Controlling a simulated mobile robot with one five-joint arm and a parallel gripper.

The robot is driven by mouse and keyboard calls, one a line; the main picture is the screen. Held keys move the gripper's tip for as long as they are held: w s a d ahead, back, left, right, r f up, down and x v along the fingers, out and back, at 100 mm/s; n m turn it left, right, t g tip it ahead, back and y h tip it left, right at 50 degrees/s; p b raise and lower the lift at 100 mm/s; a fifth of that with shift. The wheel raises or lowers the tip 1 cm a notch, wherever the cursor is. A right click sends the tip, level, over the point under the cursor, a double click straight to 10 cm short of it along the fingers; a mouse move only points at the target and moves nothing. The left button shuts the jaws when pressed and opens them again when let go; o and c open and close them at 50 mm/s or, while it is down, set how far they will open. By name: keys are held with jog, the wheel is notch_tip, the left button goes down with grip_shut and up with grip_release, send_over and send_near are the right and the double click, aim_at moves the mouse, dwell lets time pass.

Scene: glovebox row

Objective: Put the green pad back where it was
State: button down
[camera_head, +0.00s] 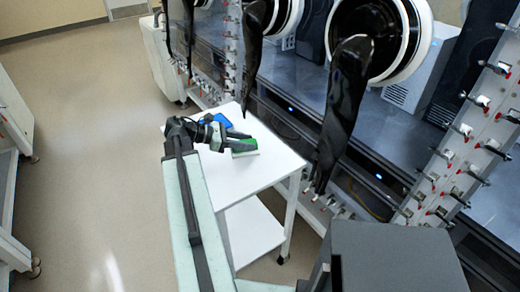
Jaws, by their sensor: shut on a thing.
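The green pad (245,146) is a small flat block with a pale underside, over the right part of the white cart's top (262,175). My gripper (238,142) reaches over the cart from the left and is shut on the green pad. Its dark fingers hide part of the pad. I cannot tell whether the pad touches the cart top or is just above it. A blue pad (222,121) lies on the cart top behind my gripper and is partly hidden by it.
Black glovebox gloves (345,110) hang at the right, one near the cart's right edge. The glovebox front with valves (470,135) lines the right side. A lower shelf (250,235) shows under the cart top. The floor (90,130) at left is clear.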

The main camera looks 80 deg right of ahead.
jog(key=s, duration=0.1)
jog(key=s+d, duration=0.1)
jog(key=s, duration=0.2)
jog(key=shift+d+f, duration=0.2)
jog(key=shift+d, duration=0.15)
jog(key=f+b, duration=0.2)
jog(key=b, duration=0.1)
jog(key=f+b, duration=0.1)
jog(key=f, duration=0.1)
jog(key=shift+s+d, duration=0.15)
jog(key=shift+s, duration=0.15)
jog(key=shift+r, duration=0.2)
jog(key=c, duration=0.9)
grip_release()
jog(key=p+v, duration=0.4)
jog(key=v, duration=0.7)
jog(key=shift+r+p, duration=0.2)
jog(key=shift+p, duration=0.15)
jog(key=shift+w+a, duration=0.25)
jog(key=shift+w, duration=0.2)
